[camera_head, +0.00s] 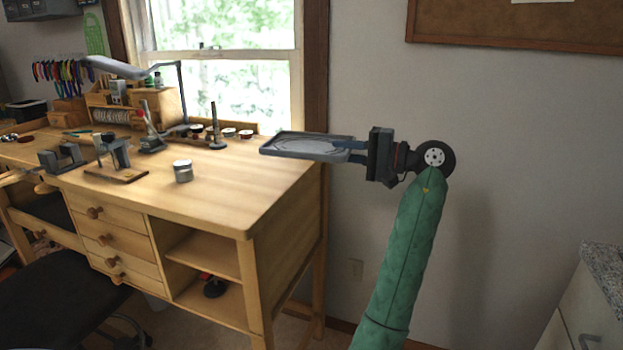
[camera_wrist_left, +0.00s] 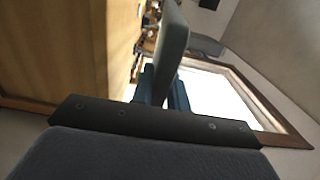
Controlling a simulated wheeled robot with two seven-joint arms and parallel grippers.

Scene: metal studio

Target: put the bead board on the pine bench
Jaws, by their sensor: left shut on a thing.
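The bead board (camera_head: 303,147) is a grey, shallow, rimmed tray with curved grooves, held roughly level. My left gripper (camera_head: 352,149) is shut on its right end. The board's left part overlaps the back right corner of the pine bench (camera_head: 225,200) in the head view; it looks raised, but the gap is hard to tell. In the left wrist view the board (camera_wrist_left: 172,50) shows nearly edge-on, standing out from the gripper, with the bench top (camera_wrist_left: 75,45) to its left. The gripper hides the board's held end. My right gripper is not in view.
The bench's right and front top is bare. A window (camera_head: 225,60) is behind. A stone-topped cabinet (camera_head: 590,300) stands at the lower right.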

